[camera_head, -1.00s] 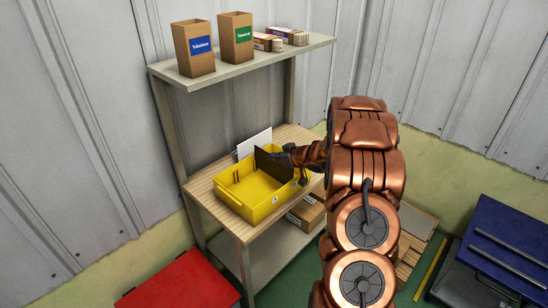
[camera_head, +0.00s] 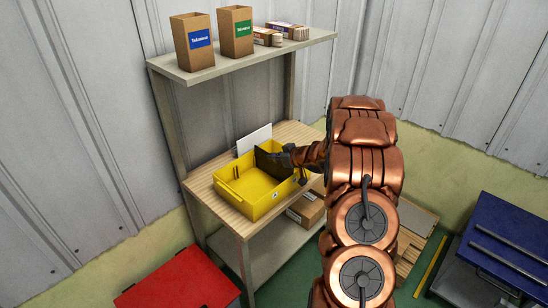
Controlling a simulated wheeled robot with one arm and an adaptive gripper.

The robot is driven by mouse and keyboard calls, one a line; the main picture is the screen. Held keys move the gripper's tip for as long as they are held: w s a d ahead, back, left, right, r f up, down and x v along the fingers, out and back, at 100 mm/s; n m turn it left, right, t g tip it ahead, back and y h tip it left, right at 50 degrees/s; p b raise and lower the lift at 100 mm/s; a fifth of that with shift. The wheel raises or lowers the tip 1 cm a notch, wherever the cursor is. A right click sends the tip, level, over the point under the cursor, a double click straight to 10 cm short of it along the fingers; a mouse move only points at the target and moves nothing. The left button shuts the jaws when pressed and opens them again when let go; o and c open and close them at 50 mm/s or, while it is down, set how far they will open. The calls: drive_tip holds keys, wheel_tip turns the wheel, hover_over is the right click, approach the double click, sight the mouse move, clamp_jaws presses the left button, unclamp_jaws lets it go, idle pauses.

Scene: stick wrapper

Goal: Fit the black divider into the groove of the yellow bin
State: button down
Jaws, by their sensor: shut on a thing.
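The yellow bin (camera_head: 264,208) stands on the wooden bench top, with its open side up. The black divider (camera_head: 268,162) is upright at the bin's right back part, its lower part inside the bin's walls. My gripper (camera_head: 289,158) is shut on the divider's right edge. I cannot tell from this view whether the divider's edges sit in the groove. The fingertips are small and partly hidden by the arm and the divider.
A white panel (camera_head: 254,140) stands upright behind the bin. A shelf (camera_head: 240,60) above carries cardboard boxes (camera_head: 236,31). A carton (camera_head: 306,208) lies on the lower shelf. Bare bench top (camera_head: 213,182) shows left of the bin. A red box (camera_head: 180,283) and a blue cabinet (camera_head: 505,240) stand on the floor.

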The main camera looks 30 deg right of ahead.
drive_tip(key=shift+f, duration=0.1)
drive_tip(key=c, duration=1.2)
unclamp_jaws()
drive_tip(key=shift+c, duration=0.2)
drive_tip(key=v, duration=1.2)
drive_tip(key=shift+f, duration=0.1)
